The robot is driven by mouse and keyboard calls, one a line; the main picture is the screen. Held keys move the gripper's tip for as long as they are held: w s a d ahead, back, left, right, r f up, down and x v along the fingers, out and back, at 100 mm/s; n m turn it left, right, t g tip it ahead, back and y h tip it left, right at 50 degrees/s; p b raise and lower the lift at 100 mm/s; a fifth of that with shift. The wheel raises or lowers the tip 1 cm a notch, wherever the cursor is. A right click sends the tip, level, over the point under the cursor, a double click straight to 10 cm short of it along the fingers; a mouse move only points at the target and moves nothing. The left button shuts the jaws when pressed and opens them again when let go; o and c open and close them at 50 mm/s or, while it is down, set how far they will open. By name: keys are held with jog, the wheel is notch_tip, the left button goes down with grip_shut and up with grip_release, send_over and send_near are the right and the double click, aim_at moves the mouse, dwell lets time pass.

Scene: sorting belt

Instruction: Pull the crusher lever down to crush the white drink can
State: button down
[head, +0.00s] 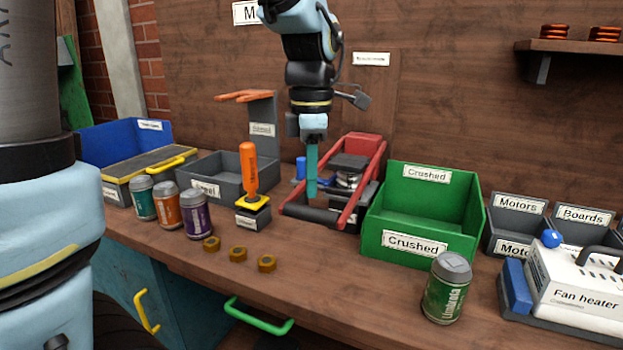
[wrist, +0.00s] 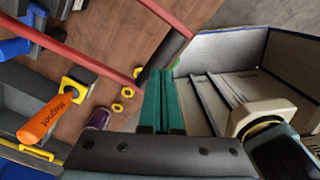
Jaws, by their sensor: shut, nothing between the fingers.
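The crusher (head: 358,142) stands on the bench with a red lever frame. Its lever slopes down to the front, and its black cross handle (head: 311,215) is low over the bench. A pale piece (head: 345,181) shows under the dark press plate; it may be the white can, but its shape is mostly hidden. My gripper (head: 311,194) points down just above the handle, with its green fingers shut and empty. In the wrist view the shut fingers (wrist: 160,75) end beside the black handle (wrist: 163,60); I cannot tell whether they touch it.
The green Crushed bin (head: 415,243) stands close to the right of the crusher, with a green can (head: 447,288) in front. An orange-handled magnet (head: 250,170) stands to the left, near several cans and nuts. The fan heater (head: 580,280) is at far right.

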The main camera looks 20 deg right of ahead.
jog(key=shift+w+d+f+b, duration=0.1)
jog(key=shift+f+b, duration=0.45)
jog(key=shift+f, duration=0.45)
jog(key=shift+w+d+f+b, duration=0.1)
jog(key=shift+f+b, duration=0.45)
jog(key=shift+f, duration=0.4)
notch_tip(320, 180, up, 7)
jog(key=p, duration=0.7)
jog(key=shift+r, duration=0.15)
jog(key=w+a+f+m, duration=0.1)
jog(key=a+f+m, duration=0.4)
jog(key=a+m, duration=0.3)
jog(key=w+a+f+m+t, duration=0.1)
jog(key=a+f+m, duration=0.4)
jog(key=a, duration=1.1)
jog(key=m, duration=0.3)
jog(key=shift+w+m+t, duration=0.3)
